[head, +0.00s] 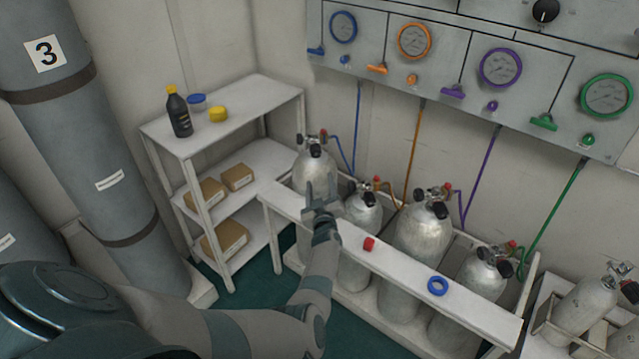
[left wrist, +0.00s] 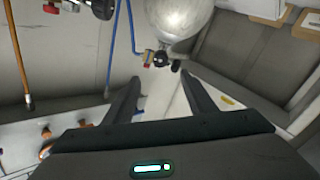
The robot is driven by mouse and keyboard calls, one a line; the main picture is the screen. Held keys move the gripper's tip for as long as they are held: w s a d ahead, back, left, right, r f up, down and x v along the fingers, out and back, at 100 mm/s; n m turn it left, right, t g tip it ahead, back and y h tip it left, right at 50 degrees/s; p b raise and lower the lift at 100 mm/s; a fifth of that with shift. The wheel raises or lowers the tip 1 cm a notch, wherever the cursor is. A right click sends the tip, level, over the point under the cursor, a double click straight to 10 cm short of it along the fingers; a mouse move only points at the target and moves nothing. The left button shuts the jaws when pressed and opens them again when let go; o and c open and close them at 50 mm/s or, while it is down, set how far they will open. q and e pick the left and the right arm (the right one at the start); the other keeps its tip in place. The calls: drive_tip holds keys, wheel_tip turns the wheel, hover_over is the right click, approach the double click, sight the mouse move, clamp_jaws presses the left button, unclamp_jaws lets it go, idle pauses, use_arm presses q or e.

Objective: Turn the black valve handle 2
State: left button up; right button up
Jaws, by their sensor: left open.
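Silver cylinders with black valve handles stand in a white rack; no number is readable on any handle, so I cannot tell which is handle 2. The leftmost cylinder (head: 314,172), with the blue hose, has a black handle (head: 315,151) on top. The second cylinder (head: 362,212), with the orange hose, is just right of my left gripper (head: 322,192). That gripper is open and empty, in front of the leftmost cylinder. In the left wrist view, a cylinder (left wrist: 180,15) with a black handle (left wrist: 160,59) appears upside down beyond the open fingers (left wrist: 161,88). My right gripper is out of view.
A gauge panel (head: 455,75) hangs above on the wall. A white shelf (head: 245,110) with a bottle and boxes stands left. Coloured hoses run behind the cylinders.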

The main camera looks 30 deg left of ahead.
use_arm(q)
drive_tip(key=shift+s+d+f, duration=0.15)
drive_tip(key=shift+s+d, duration=0.15)
drive_tip(key=shift+s, duration=0.1)
drive_tip(key=c, duration=0.6)
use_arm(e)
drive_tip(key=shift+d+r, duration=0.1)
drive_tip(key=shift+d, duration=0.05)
